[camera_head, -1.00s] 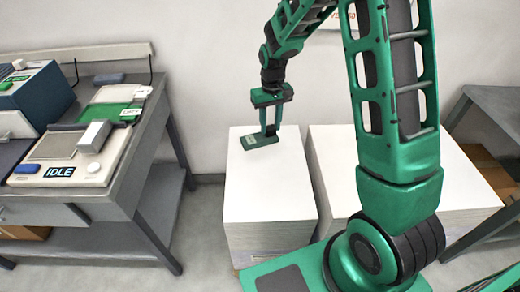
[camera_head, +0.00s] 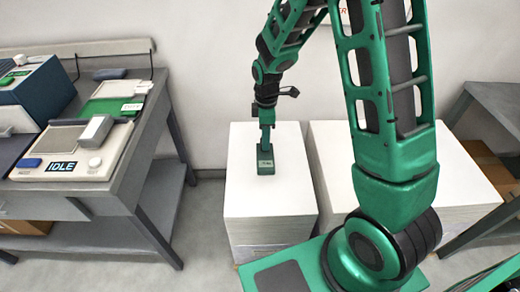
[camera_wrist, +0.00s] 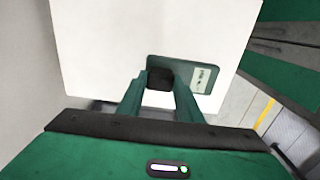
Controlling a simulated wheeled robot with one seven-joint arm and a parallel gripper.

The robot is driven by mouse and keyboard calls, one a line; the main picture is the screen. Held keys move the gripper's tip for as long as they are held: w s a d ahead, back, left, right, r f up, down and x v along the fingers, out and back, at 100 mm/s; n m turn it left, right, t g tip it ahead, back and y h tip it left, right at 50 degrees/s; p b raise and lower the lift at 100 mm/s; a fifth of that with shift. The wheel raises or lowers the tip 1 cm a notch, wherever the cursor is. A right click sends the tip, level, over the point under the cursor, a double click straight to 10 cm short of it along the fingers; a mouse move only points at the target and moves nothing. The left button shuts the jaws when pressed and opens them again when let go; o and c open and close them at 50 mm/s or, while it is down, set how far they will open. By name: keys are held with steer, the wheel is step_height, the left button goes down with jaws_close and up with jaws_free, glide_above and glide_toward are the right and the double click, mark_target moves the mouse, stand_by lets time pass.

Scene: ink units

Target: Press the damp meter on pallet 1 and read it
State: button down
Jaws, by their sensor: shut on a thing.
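The damp meter (camera_head: 265,163) is a small dark green block with a pale label or display; its marks are too small to read. My gripper (camera_head: 266,143) is shut on the meter's dark upright grip and holds it over the top of the left white stack (camera_head: 285,205). I cannot tell whether the meter touches the sheet. In the wrist view the meter (camera_wrist: 207,77) lies beyond the two green fingers (camera_wrist: 160,85), its pale panel to the right, over the white stack (camera_wrist: 110,40). No pallet number is visible.
A second white stack (camera_head: 340,165) stands just right, partly behind my arm. At left a grey bench (camera_head: 120,190) holds a device showing IDLE (camera_head: 62,166), a green pad (camera_head: 105,105) and a blue box (camera_head: 35,95). A grey table (camera_head: 490,110) stands at far right.

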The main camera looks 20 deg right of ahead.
mark_target(262, 157)
steer(key=n, duration=0.2)
steer(key=s+a+n, duration=0.1)
steer(key=n, duration=0.1)
steer(key=s+f+n, duration=0.1)
steer(key=shift+s+a+n, duration=0.15)
steer(key=shift+a+n, duration=0.25)
steer(key=n, duration=0.2)
steer(key=s+n, duration=0.1)
steer(key=shift+a+f, duration=0.3)
steer(key=shift+a, duration=0.1)
steer(key=shift+f, duration=2.95)
steer(key=shift+s+f, duration=0.1)
steer(key=shift+f, duration=0.4)
steer(key=shift+r, duration=0.1)
steer(key=shift+r, duration=3.4)
